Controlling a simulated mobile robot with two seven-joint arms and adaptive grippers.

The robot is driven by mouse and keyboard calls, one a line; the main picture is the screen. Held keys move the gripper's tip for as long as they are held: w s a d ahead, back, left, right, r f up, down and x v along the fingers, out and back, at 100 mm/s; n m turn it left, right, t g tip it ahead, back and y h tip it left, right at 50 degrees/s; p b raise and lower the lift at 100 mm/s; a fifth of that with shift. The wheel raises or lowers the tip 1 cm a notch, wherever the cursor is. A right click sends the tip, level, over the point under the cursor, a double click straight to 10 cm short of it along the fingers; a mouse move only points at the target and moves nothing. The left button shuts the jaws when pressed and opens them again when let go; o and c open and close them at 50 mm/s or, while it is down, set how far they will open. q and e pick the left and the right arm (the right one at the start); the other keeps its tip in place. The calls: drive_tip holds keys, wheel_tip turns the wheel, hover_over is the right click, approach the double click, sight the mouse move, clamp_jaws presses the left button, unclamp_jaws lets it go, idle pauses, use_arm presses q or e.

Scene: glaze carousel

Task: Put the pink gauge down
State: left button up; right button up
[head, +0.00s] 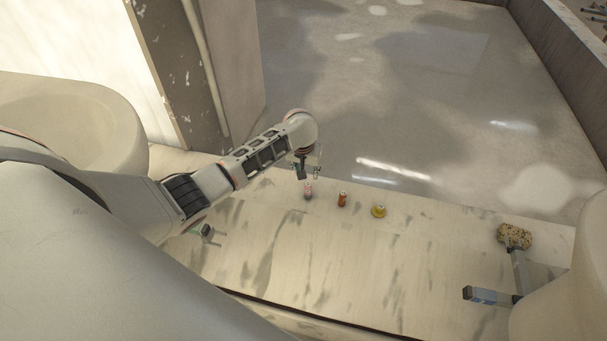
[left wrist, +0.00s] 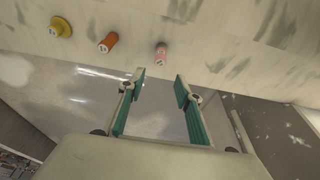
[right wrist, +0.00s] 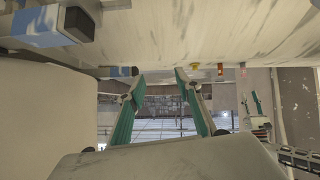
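The pink gauge (head: 308,190) stands upright on the pale worktop near its far edge, at the left of a row. In the left wrist view the pink gauge (left wrist: 161,56) shows beyond the fingertips, apart from them. My left gripper (head: 308,171) is just above and behind it in the head view. In the left wrist view its fingers (left wrist: 160,82) are spread, with nothing between them. My right gripper (right wrist: 158,78) is open and empty in the right wrist view; I cannot make it out in the head view.
An orange gauge (head: 342,199) and a yellow one (head: 379,211) stand to the right. A speckled block (head: 514,236) and a grey-blue bar (head: 490,296) lie at the worktop's right. A small grey-green item (head: 206,231) is at left. The middle front is clear.

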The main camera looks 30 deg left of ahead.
use_arm(q)
drive_tip(key=s+d+f+m+t+h, duration=0.1)
drive_tip(key=s+d+f+m+t, duration=0.1)
drive_tip(key=s+d+f, duration=0.5)
drive_tip(key=s+d+f+m+t+h, duration=0.1)
drive_tip(key=s+d+f+m+h, duration=0.2)
drive_tip(key=s, duration=0.6)
drive_tip(key=s+d+r+m+t, duration=0.1)
drive_tip(key=s+r, duration=0.3)
drive_tip(key=s, duration=0.4)
drive_tip(key=s+d+r+m+t, duration=0.1)
drive_tip(key=s+r+t, duration=0.2)
drive_tip(key=s, duration=0.4)
drive_tip(key=shift+s+r+m+t+y, duration=0.3)
drive_tip(key=shift+s+r+t+y, duration=0.1)
drive_tip(key=shift+r, duration=0.45)
use_arm(e)
drive_tip(key=shift+r, duration=0.1)
